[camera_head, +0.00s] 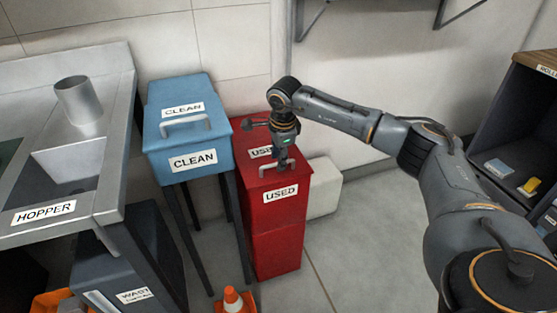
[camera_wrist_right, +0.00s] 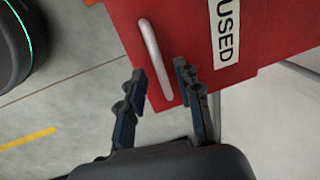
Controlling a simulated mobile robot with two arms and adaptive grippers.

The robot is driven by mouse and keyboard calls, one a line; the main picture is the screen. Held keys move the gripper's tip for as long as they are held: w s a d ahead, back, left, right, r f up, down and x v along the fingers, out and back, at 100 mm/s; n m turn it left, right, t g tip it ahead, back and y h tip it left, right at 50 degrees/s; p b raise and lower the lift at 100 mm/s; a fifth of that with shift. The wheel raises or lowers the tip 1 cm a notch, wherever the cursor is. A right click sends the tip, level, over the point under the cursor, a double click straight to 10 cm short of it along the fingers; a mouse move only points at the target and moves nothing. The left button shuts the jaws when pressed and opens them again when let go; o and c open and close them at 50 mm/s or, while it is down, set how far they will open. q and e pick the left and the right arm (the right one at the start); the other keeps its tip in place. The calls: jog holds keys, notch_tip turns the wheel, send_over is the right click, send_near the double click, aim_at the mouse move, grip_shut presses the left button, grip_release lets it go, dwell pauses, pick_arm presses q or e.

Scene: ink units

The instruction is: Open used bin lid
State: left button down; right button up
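The red used bin (camera_head: 277,225) stands on the floor in the middle of the head view, with its lid (camera_head: 240,150) closed. A pale bar handle (camera_head: 276,166) sits on the lid near its front edge. In the right wrist view the handle (camera_wrist_right: 155,58) lies between the fingers' tips, beside the USED label on the red lid (camera_wrist_right: 275,30). My right gripper (camera_head: 283,160) is over the lid at the handle. In the right wrist view its two fingers (camera_wrist_right: 162,80) are apart, with gaps to the handle. My left gripper is not in view.
A blue clean bin (camera_head: 187,130) on legs stands close on the left, beside the metal hopper sink (camera_head: 75,165). An orange cone (camera_head: 232,299) stands on the floor in front. A pale box (camera_head: 325,190) is right of the red bin. A dark shelf (camera_head: 500,130) is at the right.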

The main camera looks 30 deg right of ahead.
jog(key=shift+f, duration=0.3)
grip_shut()
jog(key=shift+w+r, duration=0.1)
